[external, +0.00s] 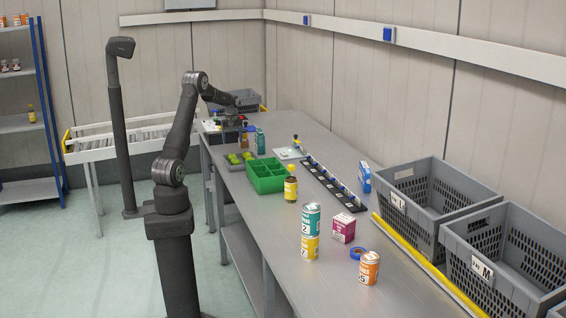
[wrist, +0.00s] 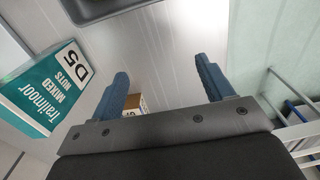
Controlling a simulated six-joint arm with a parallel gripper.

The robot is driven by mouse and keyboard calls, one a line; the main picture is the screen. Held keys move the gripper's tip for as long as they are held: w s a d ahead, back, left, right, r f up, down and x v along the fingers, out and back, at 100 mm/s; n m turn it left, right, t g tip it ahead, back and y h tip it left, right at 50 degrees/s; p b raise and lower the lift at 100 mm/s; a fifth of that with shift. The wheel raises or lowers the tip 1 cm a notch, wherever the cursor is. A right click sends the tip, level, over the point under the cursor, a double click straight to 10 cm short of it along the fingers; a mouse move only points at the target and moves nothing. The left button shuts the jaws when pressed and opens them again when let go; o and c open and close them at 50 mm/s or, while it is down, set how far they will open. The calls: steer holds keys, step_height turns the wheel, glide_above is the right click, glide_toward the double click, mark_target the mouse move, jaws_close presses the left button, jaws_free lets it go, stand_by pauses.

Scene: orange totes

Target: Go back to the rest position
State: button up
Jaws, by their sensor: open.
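My gripper (external: 232,117) hangs over the far end of the grey bench at the end of my bent arm. In the wrist view its two blue fingers (wrist: 162,68) are wide apart, with nothing held between them. A teal and white Mixed Nuts box (wrist: 42,92) marked D5 stands to the left, apart from the fingers.
The bench (external: 305,262) carries a green divided bin (external: 266,187), a brown bottle (external: 291,189), stacked cans (external: 311,222), a magenta box (external: 344,229) and an orange-labelled can (external: 369,268). Grey crates (external: 440,190) line the right side. A dark post (external: 121,130) stands left of my arm.

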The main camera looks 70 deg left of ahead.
steer(key=shift+s+a+f, duration=0.35)
steer(key=shift+a+f, duration=0.4)
steer(key=shift+a, duration=0.15)
steer(key=shift+s+a+f, duration=0.1)
steer(key=shift+a+f, duration=0.15)
steer(key=shift+f, duration=0.3)
